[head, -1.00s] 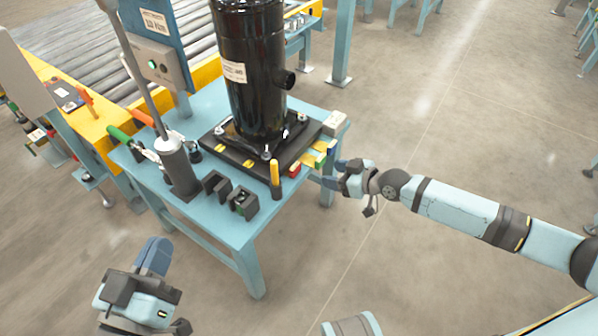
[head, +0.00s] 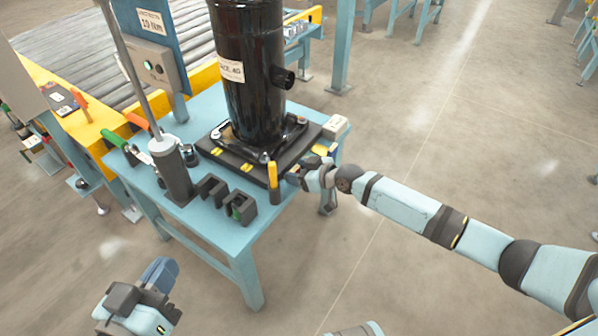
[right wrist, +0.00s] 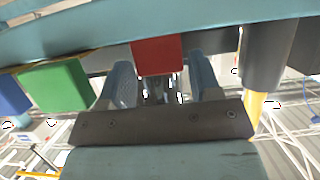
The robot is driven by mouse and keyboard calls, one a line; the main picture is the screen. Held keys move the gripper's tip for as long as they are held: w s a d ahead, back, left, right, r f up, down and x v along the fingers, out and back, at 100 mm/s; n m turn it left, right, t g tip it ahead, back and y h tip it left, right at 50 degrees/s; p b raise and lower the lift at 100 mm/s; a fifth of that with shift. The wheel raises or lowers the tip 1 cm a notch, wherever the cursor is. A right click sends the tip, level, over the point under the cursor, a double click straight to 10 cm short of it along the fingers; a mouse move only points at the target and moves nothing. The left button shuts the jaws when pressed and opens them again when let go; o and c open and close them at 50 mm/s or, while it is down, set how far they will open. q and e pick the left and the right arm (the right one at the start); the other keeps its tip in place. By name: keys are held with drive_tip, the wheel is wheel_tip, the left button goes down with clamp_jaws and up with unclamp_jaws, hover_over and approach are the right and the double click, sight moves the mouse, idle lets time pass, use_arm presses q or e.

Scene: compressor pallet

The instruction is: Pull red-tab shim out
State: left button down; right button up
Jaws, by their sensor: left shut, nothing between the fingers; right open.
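The red tab (right wrist: 158,55) of the shim shows in the right wrist view, between and just beyond the two fingertips. My right gripper (right wrist: 162,82) is open, with one finger on each side of the tab's line; I cannot tell whether they touch it. In the head view my right gripper (head: 297,176) is at the front right corner of the black base plate (head: 232,160) under the black compressor (head: 247,80), and it hides the red tab there. My left gripper (head: 160,270) is shut and empty, low at the left, away from the table.
A green tab (right wrist: 55,85) and a blue tab (right wrist: 12,95) stand beside the red one. A yellow-handled tool (head: 272,175) stands close to my right gripper. Black blocks (head: 240,207) and a grey post (head: 172,170) occupy the blue table's (head: 212,240) front left.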

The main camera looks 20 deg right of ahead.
drive_tip(key=c, duration=1)
drive_tip(key=s+d, duration=0.1)
drive_tip(key=s, duration=0.1)
drive_tip(key=s+d+p, duration=0.1)
drive_tip(key=d, duration=0.1)
drive_tip(key=shift+s, duration=0.35)
drive_tip(key=shift+s+f, duration=0.1)
drive_tip(key=o, duration=1)
use_arm(q)
drive_tip(key=shift+r, duration=0.5)
wheel_tip(320, 180, up, 7)
drive_tip(key=t+p, duration=0.3)
drive_tip(key=p, duration=0.1)
drive_tip(key=shift+a+f+n, duration=0.2)
drive_tip(key=shift+a+n, duration=0.05)
drive_tip(key=shift+n, duration=0.15)
use_arm(e)
drive_tip(key=v, duration=1.4)
